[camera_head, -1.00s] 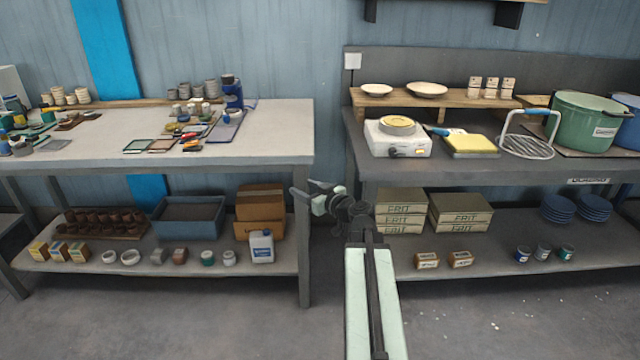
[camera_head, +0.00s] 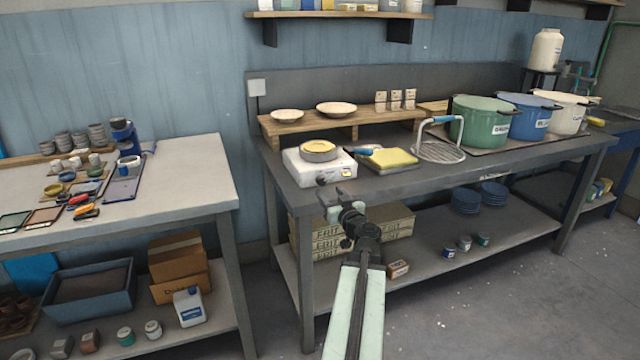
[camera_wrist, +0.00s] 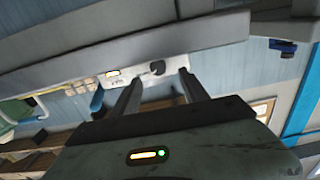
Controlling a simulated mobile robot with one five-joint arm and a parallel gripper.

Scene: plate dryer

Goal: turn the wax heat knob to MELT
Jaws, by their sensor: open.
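The wax heater (camera_head: 338,168) is a white box with a round yellow-topped pan on it, standing at the left front of the right-hand bench. Its dark knob (camera_head: 322,181) is on the front face, with a small yellow label to its right. In the wrist view, which is turned over, the knob (camera_wrist: 157,68) shows on the white front between and beyond my fingers. My gripper (camera_wrist: 160,88) is open and empty, apart from the knob. In the head view my gripper (camera_head: 335,197) is below and in front of the heater. The knob's setting is too small to read.
A yellow sponge-like block (camera_head: 388,159) and a wire rack (camera_head: 440,149) stand right of the heater. Green (camera_head: 480,122), blue and cream pots are farther right. The bench's front edge (camera_head: 400,187) is close to my arm. Frit boxes (camera_head: 398,222) lie on the shelf below.

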